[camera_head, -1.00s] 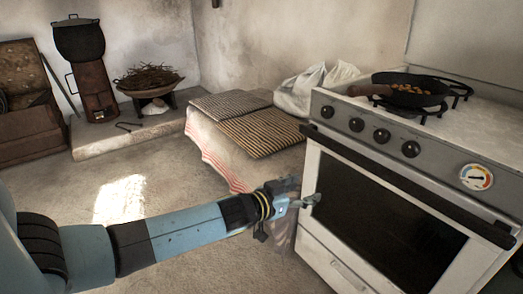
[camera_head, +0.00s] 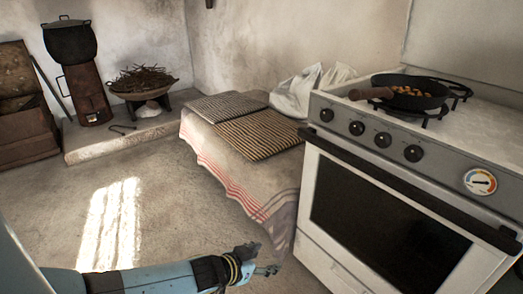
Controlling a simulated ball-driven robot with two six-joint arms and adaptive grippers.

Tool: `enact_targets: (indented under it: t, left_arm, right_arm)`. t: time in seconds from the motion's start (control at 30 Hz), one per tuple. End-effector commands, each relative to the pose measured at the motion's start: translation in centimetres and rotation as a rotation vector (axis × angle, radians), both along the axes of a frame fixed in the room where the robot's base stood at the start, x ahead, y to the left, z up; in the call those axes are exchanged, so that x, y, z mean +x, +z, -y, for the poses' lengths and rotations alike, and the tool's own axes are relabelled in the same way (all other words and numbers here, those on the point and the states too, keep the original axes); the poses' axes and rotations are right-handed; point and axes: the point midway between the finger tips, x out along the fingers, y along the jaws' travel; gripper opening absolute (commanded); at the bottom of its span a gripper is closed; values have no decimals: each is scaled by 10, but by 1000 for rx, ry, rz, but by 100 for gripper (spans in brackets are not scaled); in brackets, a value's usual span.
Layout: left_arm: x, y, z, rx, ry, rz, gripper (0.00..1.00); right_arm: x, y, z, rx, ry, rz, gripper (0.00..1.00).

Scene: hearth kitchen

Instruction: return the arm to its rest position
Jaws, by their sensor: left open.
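My left arm (camera_head: 160,279) comes in low from the left, blue with black bands. Its gripper (camera_head: 268,262) is open and empty, pointing right, at the bottom middle of the head view. It is in front of the striped cloth's lower edge and left of the white stove's lower front, apart from the oven door as far as I can see. My right gripper is not in view.
The white stove (camera_head: 309,226) stands at right, with a dark pan (camera_head: 425,101) holding food on top. A cloth-covered bench (camera_head: 222,163) bears woven mats (camera_head: 262,134). A black pot (camera_head: 70,44) and a twig-filled bowl (camera_head: 143,80) stand back left. Floor is clear at left.

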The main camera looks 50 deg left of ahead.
Motion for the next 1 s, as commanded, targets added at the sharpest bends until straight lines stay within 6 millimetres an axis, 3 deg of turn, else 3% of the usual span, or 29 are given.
enact_targets:
  t: [0.77,0.87,0.97,1.0]
  left_arm:
    - [-12,-8,3,-5,4,-23,60]
    - [-39,-29,10,-25,20,-77,60]
    - [-90,-67,15,-41,55,-197,60]
    - [-117,-84,17,-39,64,-260,60]
  right_arm:
    - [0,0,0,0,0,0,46]
    - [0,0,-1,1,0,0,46]
    - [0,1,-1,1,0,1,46]
    - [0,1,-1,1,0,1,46]
